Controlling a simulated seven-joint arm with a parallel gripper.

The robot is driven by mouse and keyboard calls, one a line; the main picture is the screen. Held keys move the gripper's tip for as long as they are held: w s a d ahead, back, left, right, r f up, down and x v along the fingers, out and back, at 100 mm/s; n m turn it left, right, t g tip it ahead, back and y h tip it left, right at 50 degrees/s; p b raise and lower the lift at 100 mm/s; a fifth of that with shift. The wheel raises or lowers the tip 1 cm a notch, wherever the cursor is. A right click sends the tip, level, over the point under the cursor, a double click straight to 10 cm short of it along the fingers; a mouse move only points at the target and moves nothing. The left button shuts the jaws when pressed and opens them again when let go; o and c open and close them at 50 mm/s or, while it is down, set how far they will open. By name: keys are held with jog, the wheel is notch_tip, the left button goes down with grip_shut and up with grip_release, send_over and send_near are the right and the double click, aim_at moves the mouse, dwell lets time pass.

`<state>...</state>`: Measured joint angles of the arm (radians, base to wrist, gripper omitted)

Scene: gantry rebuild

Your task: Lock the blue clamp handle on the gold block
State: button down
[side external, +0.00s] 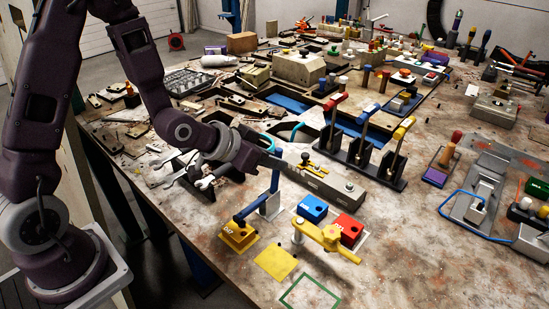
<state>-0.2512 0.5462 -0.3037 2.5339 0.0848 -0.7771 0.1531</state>
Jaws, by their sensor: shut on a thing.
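The gold block (239,236) sits near the table's front edge, left of centre. The blue clamp (254,206) stands behind it on a pale upright base, its blue arm reaching down to the left onto the block's top. Its blue handle (275,180) stands about upright. My gripper (272,161) is at the upper end of this handle and is shut on it. The fingertips are small and dark here, so the exact grip is hard to see. I cannot tell whether the clamp arm presses on the block.
A blue block (312,207) and a red block (348,228) stand right of the clamp. A yellow clamp (325,238) is in front of them. A yellow square (275,262) and a green outline (310,294) mark the front. A long grey bar (325,182) lies close behind.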

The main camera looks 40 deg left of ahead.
aim_at(273, 171)
dwell(0.4)
jog(key=c, duration=1.3)
grip_release()
notch_tip(273, 171, up, 10)
jog(key=shift+f, duration=0.1)
